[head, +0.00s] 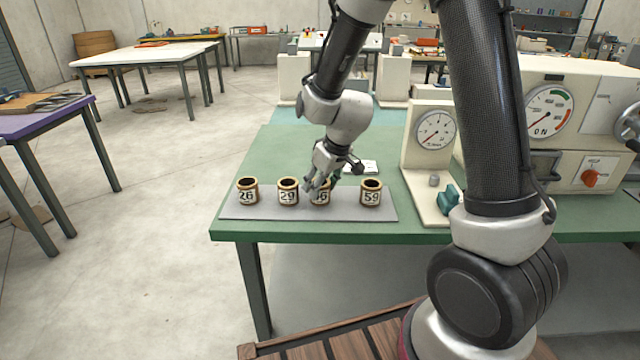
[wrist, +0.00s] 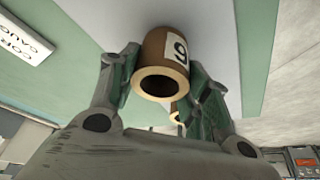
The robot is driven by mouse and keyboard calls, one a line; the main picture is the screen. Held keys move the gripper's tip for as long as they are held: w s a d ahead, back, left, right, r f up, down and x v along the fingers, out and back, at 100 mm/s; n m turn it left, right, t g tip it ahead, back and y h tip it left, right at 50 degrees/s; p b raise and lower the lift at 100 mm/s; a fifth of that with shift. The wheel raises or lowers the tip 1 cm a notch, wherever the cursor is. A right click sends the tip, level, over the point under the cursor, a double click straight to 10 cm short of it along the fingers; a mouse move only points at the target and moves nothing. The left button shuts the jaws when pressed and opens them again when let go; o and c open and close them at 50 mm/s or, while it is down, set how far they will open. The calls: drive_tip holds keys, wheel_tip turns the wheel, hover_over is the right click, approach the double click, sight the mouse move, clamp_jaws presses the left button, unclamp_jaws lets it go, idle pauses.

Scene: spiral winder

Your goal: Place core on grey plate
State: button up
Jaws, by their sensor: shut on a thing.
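My gripper (head: 318,184) is shut on a brown, hollow core (head: 321,198) with a white number label, partly hidden by the fingers. In the wrist view the core (wrist: 166,62) sits between the two fingers, its open end towards the camera. The held core is upright at the grey plate (head: 300,213), third from the left in the row; I cannot tell whether its bottom touches the plate. Core 26 (head: 247,192) and core 29 (head: 288,192) stand to its left on the plate, and core 59 (head: 371,193) stands to its right.
The grey plate lies along the front of the green table (head: 262,158). A small white printed card (head: 361,167) lies behind the plate. A cream panel with a round gauge (head: 436,131) and a teal part (head: 447,199) stand to the right. The table's left side is clear.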

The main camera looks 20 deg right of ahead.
drive_tip(key=shift+f, duration=0.1)
drive_tip(key=o, duration=1)
drive_tip(key=s+d+r+m, duration=0.1)
drive_tip(key=s+d+r, duration=0.4)
drive_tip(key=r, duration=0.4)
drive_tip(key=s+d+r+m, duration=0.1)
drive_tip(key=s+d+r, duration=0.3)
drive_tip(key=s+r, duration=0.4)
drive_tip(key=s+d+r+m+h, duration=0.1)
drive_tip(key=s+d+r, duration=0.1)
drive_tip(key=s, duration=0.5)
drive_tip(key=s+d+r+m+h, duration=0.1)
drive_tip(key=s+d+r+m, duration=0.1)
drive_tip(key=s+d, duration=0.2)
drive_tip(key=s, duration=0.3)
drive_tip(key=shift+w+d, duration=0.1)
